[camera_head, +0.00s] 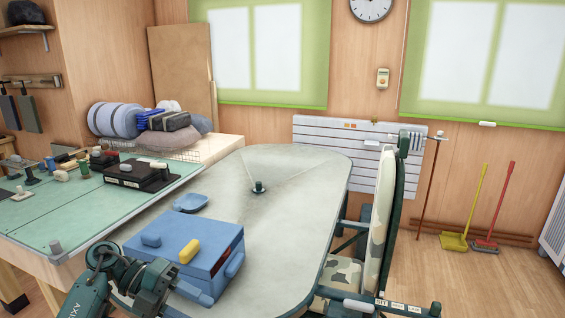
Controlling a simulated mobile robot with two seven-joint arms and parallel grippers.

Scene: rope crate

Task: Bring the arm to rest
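A blue crate (222,262) stands on the near left end of the grey table, closed on top. A yellow block (189,251) and a small blue piece (151,240) are on its top. Light blue handle-like pieces show on its sides. My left arm, dark green, comes in at the bottom left, in front of the crate's near corner. Its dark end part (150,287) appears close to the crate; I cannot tell if it touches. My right gripper is not in view.
A blue dish (190,203) lies behind the crate. A small dark fitting (259,187) stands mid-table. The grey table (290,235) is otherwise clear on its right. A camouflage chair (378,225) stands at its right edge. A green workbench (60,215) with tools is at left.

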